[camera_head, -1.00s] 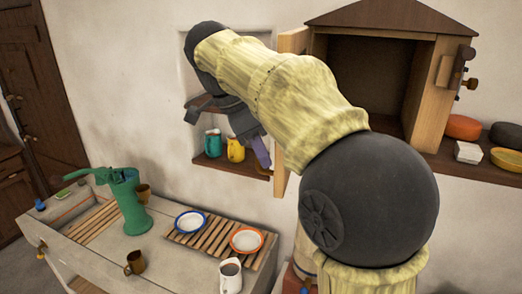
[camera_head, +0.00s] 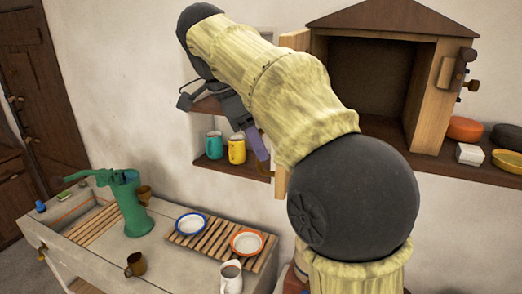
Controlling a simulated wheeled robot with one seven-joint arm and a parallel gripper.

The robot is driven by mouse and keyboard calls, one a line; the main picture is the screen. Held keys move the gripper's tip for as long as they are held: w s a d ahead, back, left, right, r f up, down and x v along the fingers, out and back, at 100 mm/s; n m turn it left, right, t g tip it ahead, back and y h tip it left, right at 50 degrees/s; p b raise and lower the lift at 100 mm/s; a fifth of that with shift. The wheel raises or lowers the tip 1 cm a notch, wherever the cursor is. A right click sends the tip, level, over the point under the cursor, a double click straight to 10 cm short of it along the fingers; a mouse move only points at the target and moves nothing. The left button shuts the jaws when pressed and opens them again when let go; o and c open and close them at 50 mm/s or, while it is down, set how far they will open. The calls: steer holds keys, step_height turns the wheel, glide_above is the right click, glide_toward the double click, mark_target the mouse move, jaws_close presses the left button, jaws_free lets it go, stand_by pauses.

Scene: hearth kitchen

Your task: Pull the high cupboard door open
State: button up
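The high cupboard (camera_head: 428,95) is a wooden box with a gabled top on the wall at the upper right. Its front is open and its dark inside shows. Its pale wooden door (camera_head: 293,41) stands swung out at the left side, seen nearly edge-on and partly hidden behind my arm. My gripper (camera_head: 259,160) is low at the left of the door, close to its outer face. Its purple part shows, but the fingertips are too small and covered to tell whether they are open or touch the door's handle.
A wall niche with a teal mug (camera_head: 214,145) and a yellow mug (camera_head: 237,149) lies just left of my gripper. Bowls stand on the shelf at right. Below is a counter (camera_head: 110,240) with a green pump (camera_head: 130,205), plates and a white jug (camera_head: 230,275).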

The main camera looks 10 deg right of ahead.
steer(key=p+v, duration=0.2)
steer(key=v, duration=0.2)
steer(key=shift+a+r+p, duration=0.15)
steer(key=shift+r+p, duration=0.15)
steer(key=shift+p, duration=0.05)
steer(key=shift+f, duration=0.1)
